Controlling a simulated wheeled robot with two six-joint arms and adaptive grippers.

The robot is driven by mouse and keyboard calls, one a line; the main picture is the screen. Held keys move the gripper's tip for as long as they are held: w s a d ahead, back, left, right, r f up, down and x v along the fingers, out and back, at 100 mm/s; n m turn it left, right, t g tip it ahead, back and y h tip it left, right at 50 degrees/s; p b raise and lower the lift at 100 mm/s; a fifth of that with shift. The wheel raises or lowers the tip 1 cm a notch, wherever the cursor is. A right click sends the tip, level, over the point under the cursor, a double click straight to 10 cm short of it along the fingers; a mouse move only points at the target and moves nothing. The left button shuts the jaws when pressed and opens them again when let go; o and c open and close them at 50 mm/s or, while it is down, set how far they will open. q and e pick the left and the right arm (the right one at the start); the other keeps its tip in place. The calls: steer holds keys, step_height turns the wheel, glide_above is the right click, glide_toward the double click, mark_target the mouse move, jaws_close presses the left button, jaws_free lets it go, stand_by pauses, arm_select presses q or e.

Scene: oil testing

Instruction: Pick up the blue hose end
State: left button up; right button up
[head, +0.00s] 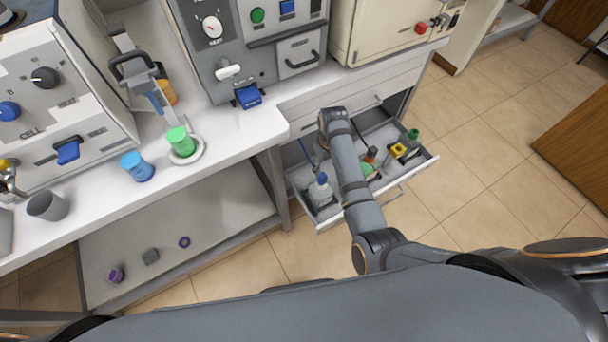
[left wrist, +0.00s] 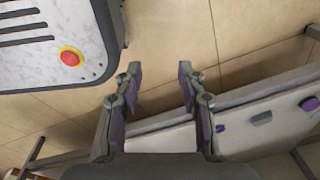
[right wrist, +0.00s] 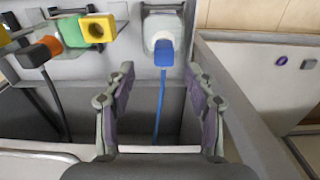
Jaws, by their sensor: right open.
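The blue hose end (right wrist: 164,50) sits in a grey-white holder in the open drawer, with its blue hose (right wrist: 159,110) running toward my right gripper's base. It also shows in the head view (head: 322,178). My right gripper (right wrist: 160,78) is open and empty, with the hose end just beyond and between its fingertips in the picture; I see no contact. In the head view my right gripper (head: 317,153) is over the drawer, partly hidden by its own arm. My left gripper (left wrist: 159,70) is open and empty, seen only in the left wrist view.
The bench (head: 225,130) carries a green cup (head: 180,141), a blue cup (head: 137,167) and a grey cup (head: 47,206). Floor right of the drawer is clear.

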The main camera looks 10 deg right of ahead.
steer(key=shift+w+a+r, duration=0.2)
steer(key=shift+w+r, duration=0.05)
steer(key=shift+r, duration=0.25)
steer(key=shift+w+a+r, duration=0.2)
steer(key=shift+w+r, duration=0.05)
steer(key=shift+r, duration=0.25)
steer(key=shift+a+r, duration=0.1)
steer(key=shift+r, duration=0.25)
steer(key=shift+f, duration=0.2)
glide_above(323, 176)
steer(key=f, duration=0.4)
steer(key=shift+w+a, duration=0.15)
steer(key=shift+w, duration=0.15)
steer(key=shift+s+f+b, duration=0.15)
steer(key=shift+f+b, duration=0.45)
steer(key=shift+f, duration=2.5)
arm_select(q)
steer(key=shift+s+f, duration=0.5)
steer(key=shift+f, duration=0.4)
arm_select(e)
steer(key=shift+c, duration=0.4)
